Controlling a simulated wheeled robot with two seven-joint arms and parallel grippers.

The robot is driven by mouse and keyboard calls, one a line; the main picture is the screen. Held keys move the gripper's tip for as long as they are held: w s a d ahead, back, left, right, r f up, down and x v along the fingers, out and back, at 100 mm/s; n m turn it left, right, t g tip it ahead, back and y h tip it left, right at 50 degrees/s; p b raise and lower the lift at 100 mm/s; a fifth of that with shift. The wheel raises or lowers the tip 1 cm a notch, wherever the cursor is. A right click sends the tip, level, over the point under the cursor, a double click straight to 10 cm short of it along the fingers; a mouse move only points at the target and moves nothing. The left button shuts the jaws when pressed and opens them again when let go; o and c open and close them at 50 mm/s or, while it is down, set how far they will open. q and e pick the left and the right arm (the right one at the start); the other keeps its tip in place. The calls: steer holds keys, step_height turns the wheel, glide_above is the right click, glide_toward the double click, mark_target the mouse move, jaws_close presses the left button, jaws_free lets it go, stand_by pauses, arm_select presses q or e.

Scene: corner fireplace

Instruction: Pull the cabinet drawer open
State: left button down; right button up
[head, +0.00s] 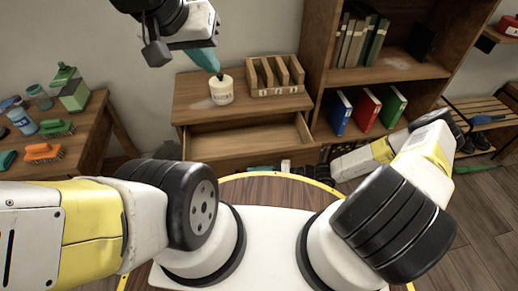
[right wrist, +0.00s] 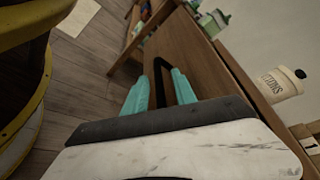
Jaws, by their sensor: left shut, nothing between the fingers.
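The wooden cabinet (head: 200,95) stands ahead in the head view with its drawer (head: 245,138) pulled out and its empty inside showing. A dark drawer handle (right wrist: 158,68) shows in the right wrist view, against the drawer's wooden front. The teal fingers of my right gripper (right wrist: 160,85) lie apart beside the handle, with part of it between them. I cannot tell whether they press on it. In the head view my right gripper (head: 268,168) is small and partly hidden at the drawer's front. My left gripper (head: 207,61) is shut and empty above the cabinet, its tips close to the jar.
A cream jar (head: 222,91) and a wooden file rack (head: 275,77) stand on the cabinet top. A bookcase (head: 388,74) with binders is right of it. A side table (head: 85,130) with brushes and bottles is on the left.

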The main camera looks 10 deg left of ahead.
steer(key=v, duration=0.7)
steer(key=shift+d, duration=0.4)
steer(key=shift+r, duration=0.1)
steer(key=w+d+r+n+g+h, duration=0.1)
steer(key=w+d+r+n+h, duration=0.25)
steer(key=r, duration=0.85)
steer(key=d+r+n+g+h, duration=0.1)
steer(key=d+r+n+h, duration=0.2)
steer(key=d+r+h, duration=0.55)
steer(key=s+r+t, duration=0.3)
steer(key=s+r, duration=0.3)
steer(key=r, duration=0.7)
steer(key=s+d+r+n+t+h, duration=0.1)
steer(key=s+r+t, duration=0.3)
steer(key=r, duration=1)
steer(key=shift+s+r, duration=0.35)
steer(key=shift+s, duration=0.55)
